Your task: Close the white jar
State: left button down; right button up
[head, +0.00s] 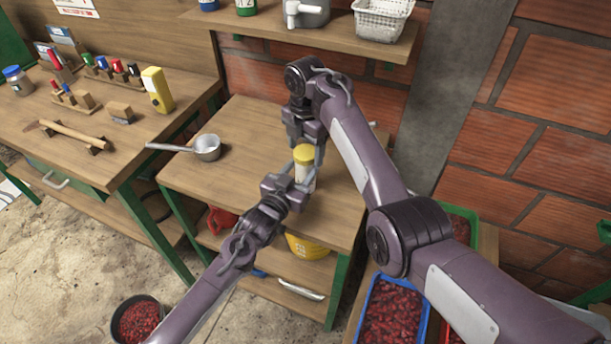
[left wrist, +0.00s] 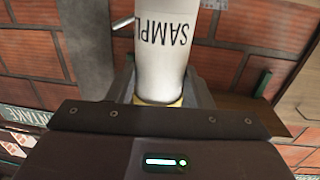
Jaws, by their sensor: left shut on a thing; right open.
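The white jar (head: 305,173) stands upright above the front right part of the small wooden table, with a yellow lid (head: 304,153) on top. I cannot tell how tightly the lid sits. My left gripper (head: 302,182) comes from the lower left and is shut on the jar's body. In the left wrist view the jar (left wrist: 165,45) fills the space between the fingers, showing black "SAMPL" lettering and a yellow band near the palm. My right gripper (head: 306,146) is open, pointing down from above, with its fingers around or beside the lid; contact is unclear.
A metal saucepan (head: 206,148) sits on the table (head: 240,185) left of the jar. A workbench (head: 120,150) with tools is at the left. A shelf (head: 300,38) with containers is above, against a brick wall. Blue and green crates (head: 367,285) of red fruit are at lower right.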

jog(key=shift+f, duration=0.1)
jog(key=shift+c, duration=0.4)
jog(key=c, duration=0.9)
jog(key=m, duration=0.2)
jog(key=shift+m, duration=0.4)
jog(key=m, duration=0.5)
jog(key=shift+m, duration=0.4)
jog(key=m, duration=0.7)
jog(key=shift+m, duration=0.4)
jog(key=o, duration=1)
jog(key=shift+o, duration=0.2)
